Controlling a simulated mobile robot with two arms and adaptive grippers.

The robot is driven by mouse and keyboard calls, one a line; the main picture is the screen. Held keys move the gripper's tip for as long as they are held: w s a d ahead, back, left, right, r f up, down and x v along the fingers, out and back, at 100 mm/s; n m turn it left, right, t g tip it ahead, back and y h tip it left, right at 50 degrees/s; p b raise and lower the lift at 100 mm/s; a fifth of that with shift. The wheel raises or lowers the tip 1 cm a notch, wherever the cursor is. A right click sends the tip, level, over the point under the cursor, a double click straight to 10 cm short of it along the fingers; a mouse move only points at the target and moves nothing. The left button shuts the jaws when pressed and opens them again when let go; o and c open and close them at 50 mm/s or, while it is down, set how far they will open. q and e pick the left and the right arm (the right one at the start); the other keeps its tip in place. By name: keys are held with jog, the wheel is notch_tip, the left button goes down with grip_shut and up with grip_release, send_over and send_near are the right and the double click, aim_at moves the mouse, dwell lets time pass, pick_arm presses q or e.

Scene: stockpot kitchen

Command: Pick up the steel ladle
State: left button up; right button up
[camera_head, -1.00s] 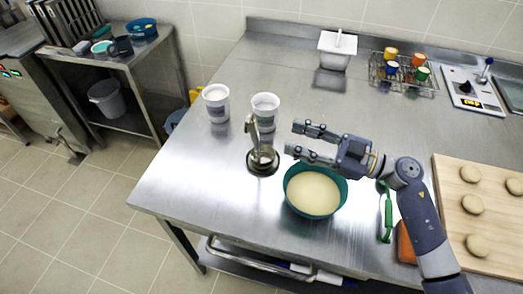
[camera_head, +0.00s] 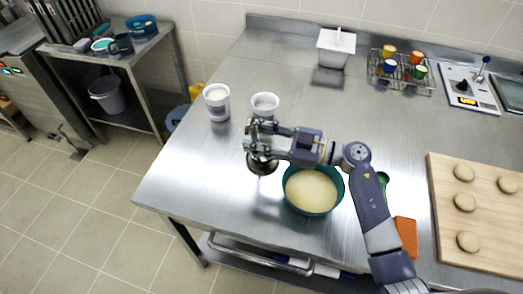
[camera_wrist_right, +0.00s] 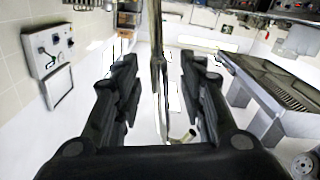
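The steel ladle (camera_head: 262,165) stands upright on the steel table, its dark round lower part showing just left of the teal bowl. My right gripper (camera_head: 254,138) is at the ladle's upper part and hides much of its handle. In the right wrist view the upright handle (camera_wrist_right: 157,60) runs between the two fingers of my right gripper (camera_wrist_right: 160,85). The fingers are apart, with a gap on both sides of the handle. My left gripper is not in view.
The teal bowl of pale batter (camera_head: 312,190) stands close under my right arm. White cups (camera_head: 217,102) (camera_head: 265,105) stand behind the ladle. A wooden board (camera_head: 480,215) with dough pieces is at the right, beside an orange block (camera_head: 405,238).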

jog(key=shift+w+a, duration=0.15)
jog(key=shift+a, duration=0.2)
jog(key=shift+d, duration=0.1)
jog(key=shift+c, duration=0.9)
grip_shut()
jog(key=shift+r, duration=0.1)
